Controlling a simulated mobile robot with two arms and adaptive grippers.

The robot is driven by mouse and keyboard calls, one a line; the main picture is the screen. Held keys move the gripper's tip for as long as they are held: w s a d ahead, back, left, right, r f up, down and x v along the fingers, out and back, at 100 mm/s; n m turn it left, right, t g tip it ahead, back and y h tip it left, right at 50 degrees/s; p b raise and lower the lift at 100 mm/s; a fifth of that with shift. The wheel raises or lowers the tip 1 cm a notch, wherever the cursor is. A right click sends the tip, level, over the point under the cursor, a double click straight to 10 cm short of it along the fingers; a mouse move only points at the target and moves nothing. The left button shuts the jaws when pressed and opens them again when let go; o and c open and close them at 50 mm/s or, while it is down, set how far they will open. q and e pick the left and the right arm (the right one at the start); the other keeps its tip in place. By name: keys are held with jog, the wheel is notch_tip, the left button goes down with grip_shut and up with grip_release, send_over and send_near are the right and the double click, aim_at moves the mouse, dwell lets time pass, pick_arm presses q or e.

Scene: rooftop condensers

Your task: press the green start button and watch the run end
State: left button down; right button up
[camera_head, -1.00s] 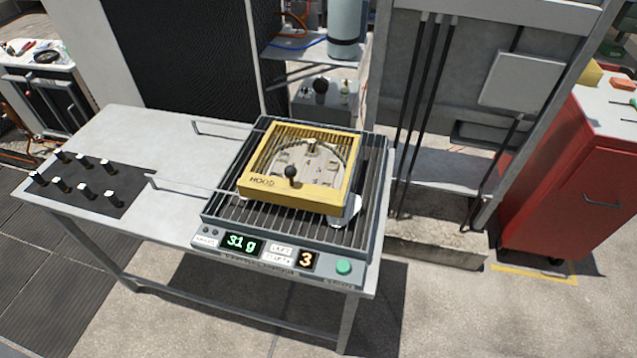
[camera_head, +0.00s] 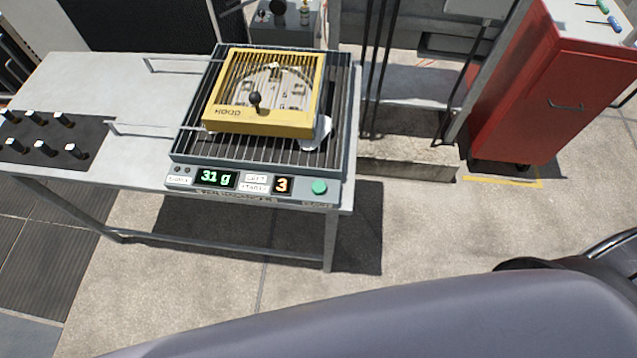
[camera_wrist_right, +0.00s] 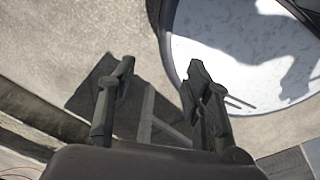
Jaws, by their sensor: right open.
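The green start button (camera_head: 319,187) is at the right end of the machine's front panel (camera_head: 250,185). Left of it, one display reads "31 g" in green and another reads "3" in orange. A yellow hood (camera_head: 262,92) with a black knob sits on the grey slatted bed of the machine (camera_head: 337,110), over a round part. My right gripper (camera_wrist_right: 157,75) is open and empty in the right wrist view, above the ground and apart from the machine. My right arm crosses the bottom of the head view, its gripper out of frame there. My left gripper is not in view.
The machine stands on a grey table (camera_head: 100,75). A dark mat (camera_head: 45,150) with several pegs lies at its left. A red cabinet (camera_head: 530,90) stands at the right. The floor (camera_head: 420,240) in front of the table's right end is clear.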

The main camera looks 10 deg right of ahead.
grip_shut()
dwell(0.3)
dwell(1.3)
